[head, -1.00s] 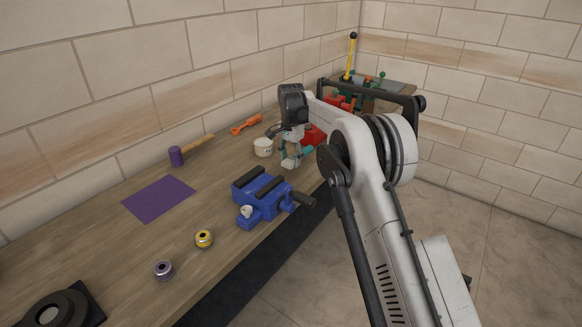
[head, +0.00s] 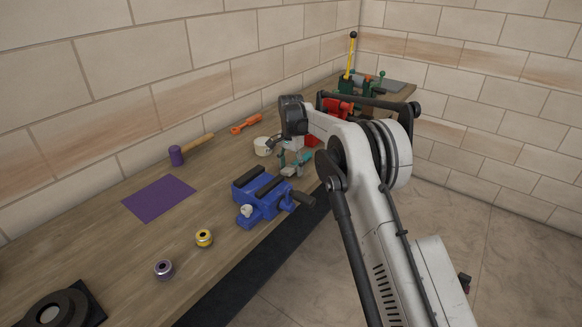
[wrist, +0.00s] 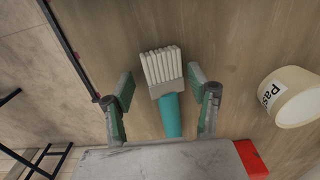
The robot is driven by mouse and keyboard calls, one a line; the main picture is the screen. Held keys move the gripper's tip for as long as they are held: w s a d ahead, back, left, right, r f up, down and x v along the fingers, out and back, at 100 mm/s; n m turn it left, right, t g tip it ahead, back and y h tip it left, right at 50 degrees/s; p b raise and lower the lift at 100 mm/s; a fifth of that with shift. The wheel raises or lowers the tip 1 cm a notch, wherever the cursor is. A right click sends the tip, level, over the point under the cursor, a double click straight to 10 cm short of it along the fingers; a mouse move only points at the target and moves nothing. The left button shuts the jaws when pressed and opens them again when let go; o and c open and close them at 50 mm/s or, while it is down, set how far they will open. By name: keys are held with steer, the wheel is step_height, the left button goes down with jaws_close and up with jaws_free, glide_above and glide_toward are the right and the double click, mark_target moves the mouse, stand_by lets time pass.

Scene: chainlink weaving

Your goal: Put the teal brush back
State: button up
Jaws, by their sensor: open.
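The teal brush (wrist: 171,110) lies on the wooden bench, with pale bristles and a grey ferrule. Its bristles point up in the wrist view and the lower end of its handle is hidden. My gripper (wrist: 159,86) is open, with one finger on each side of the brush and a gap to each. In the head view, my gripper (head: 291,167) is low over the bench behind the blue vise. A cream cup (wrist: 296,97) with a partly readable "Pas" label stands to the right in the wrist view; it also shows in the head view (head: 262,146).
The blue vise (head: 262,198) stands close in front of my gripper. An orange tool (head: 246,124), a purple-headed mallet (head: 177,155) and a purple mat (head: 159,198) lie to the left. Bare bench lies around the mat.

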step_height(320, 180, up, 14)
steer(key=shift+w+f+b, duration=0.2)
steer(key=shift+f+b, duration=0.05)
steer(key=shift+b, duration=0.15)
steer(key=shift+r, duration=0.1)
